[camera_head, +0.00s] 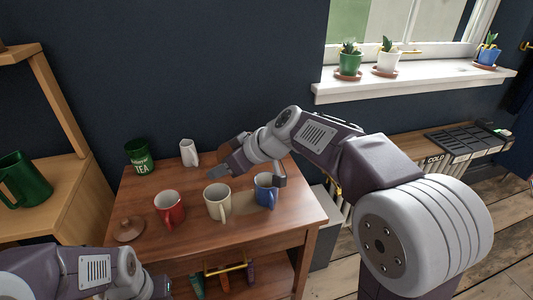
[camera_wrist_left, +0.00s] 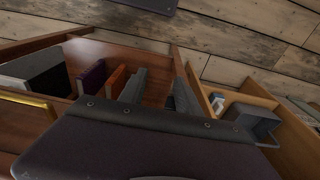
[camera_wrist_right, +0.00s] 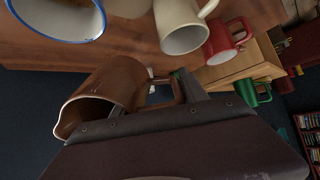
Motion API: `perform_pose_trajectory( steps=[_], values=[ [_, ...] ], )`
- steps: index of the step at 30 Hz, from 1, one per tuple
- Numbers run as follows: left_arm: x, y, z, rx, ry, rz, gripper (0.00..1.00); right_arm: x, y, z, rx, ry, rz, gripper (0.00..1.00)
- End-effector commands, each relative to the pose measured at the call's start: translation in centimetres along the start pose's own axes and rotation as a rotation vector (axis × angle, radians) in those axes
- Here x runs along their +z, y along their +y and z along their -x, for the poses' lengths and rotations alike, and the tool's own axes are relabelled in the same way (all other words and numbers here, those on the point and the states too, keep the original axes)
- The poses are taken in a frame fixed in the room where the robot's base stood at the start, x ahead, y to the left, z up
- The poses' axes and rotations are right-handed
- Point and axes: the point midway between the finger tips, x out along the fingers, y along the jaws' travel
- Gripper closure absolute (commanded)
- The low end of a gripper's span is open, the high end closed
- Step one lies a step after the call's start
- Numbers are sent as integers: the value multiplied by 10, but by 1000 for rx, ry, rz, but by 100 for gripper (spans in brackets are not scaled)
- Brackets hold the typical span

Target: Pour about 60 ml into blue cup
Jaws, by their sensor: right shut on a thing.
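The blue cup (camera_head: 266,192) stands upright on the wooden table, right of the cream mug; its blue rim and pale inside show in the right wrist view (camera_wrist_right: 62,20). My right gripper (camera_head: 222,170) is shut on the handle of a brown jug (camera_wrist_right: 118,84). The jug is tilted, its mouth apart from the blue cup; the arm mostly hides it in the head view. No stream shows, and I cannot tell the liquid level in either. My left gripper (camera_wrist_left: 157,90) is low in front of the table, fingers apart and empty.
A cream mug (camera_head: 218,203), a red mug (camera_head: 169,208) and a brown lid (camera_head: 129,230) are on the table. A green tea tin (camera_head: 138,157) and a small white jug (camera_head: 189,153) stand at the back. A green jug (camera_head: 24,180) is on the left shelf.

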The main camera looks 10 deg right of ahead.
Motion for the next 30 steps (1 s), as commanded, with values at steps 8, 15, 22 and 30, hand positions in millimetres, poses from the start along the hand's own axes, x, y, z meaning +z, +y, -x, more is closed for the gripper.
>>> perform_pose_trajectory(
  steps=[8, 15, 22, 30],
  values=[
    [-1, 0, 18, 0, -3, 0, 60, -4, 0, 3, -1, -37, 0, 100],
    [-4, 1, 46, 0, -2, 0, 60, -4, 0, 3, 0, -107, -5, 100],
    [-4, 1, 45, 0, -2, 0, 60, 0, 0, 0, 0, -119, -4, 100],
    [-4, 1, 45, 0, -2, 0, 60, -1, 0, 0, 0, -118, -4, 100]
  ],
)
